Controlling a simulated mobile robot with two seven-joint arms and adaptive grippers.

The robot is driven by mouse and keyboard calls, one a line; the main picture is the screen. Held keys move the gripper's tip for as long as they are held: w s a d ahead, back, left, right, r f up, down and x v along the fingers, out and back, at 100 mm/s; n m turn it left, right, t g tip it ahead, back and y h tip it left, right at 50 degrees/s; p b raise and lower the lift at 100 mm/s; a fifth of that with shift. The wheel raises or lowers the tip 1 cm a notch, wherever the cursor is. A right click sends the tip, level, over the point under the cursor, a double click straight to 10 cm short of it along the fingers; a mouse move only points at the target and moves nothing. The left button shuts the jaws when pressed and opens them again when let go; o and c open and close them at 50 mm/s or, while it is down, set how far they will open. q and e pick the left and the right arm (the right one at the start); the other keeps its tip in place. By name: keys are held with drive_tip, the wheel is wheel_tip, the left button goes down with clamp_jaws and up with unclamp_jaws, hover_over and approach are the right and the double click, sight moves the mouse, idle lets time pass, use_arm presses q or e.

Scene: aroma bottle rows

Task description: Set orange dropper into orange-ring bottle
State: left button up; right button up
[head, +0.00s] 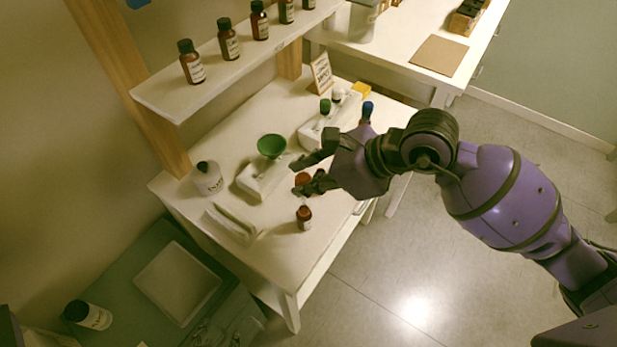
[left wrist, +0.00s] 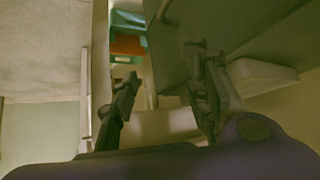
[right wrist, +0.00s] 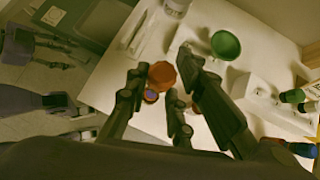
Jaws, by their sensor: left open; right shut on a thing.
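The orange dropper (head: 302,179) is held by its orange cap in my right gripper (head: 308,174), which is shut on it. The cap also shows between the fingers in the right wrist view (right wrist: 161,76). A small brown bottle (head: 304,217) with a pale label stands upright near the table's front edge, just below the dropper. I cannot tell whether the dropper's tip is inside the bottle's neck, and the ring colour is unclear. My left gripper (head: 212,329) is open and empty, low at the bottom of the head view, away from the bottle.
A green funnel (head: 272,146) is on a white block (head: 248,184) behind the bottle. Green (head: 325,106) and blue (head: 367,109) droppers stand farther back. Several brown bottles line the shelf (head: 165,98).

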drive_tip(key=shift+f+b, duration=0.55)
drive_tip(key=shift+f, duration=0.7)
use_arm(q)
drive_tip(key=shift+s+f+g+b, duration=0.15)
drive_tip(key=shift+s+f+b, duration=0.1)
drive_tip(key=shift+s+f, duration=0.5)
drive_tip(key=shift+s+f+g+b, duration=0.2)
drive_tip(key=shift+s+f, duration=0.3)
drive_tip(key=shift+f, duration=0.3)
use_arm(e)
drive_tip(key=shift+f, duration=0.95)
use_arm(q)
drive_tip(key=shift+s+f+b, duration=0.7)
drive_tip(key=shift+s+f, duration=0.05)
drive_tip(key=shift+f, duration=0.3)
use_arm(e)
drive_tip(key=shift+f, duration=1.45)
drive_tip(key=o, duration=0.7)
drive_tip(key=shift+o, duration=0.2)
drive_tip(key=shift+r, duration=0.1)
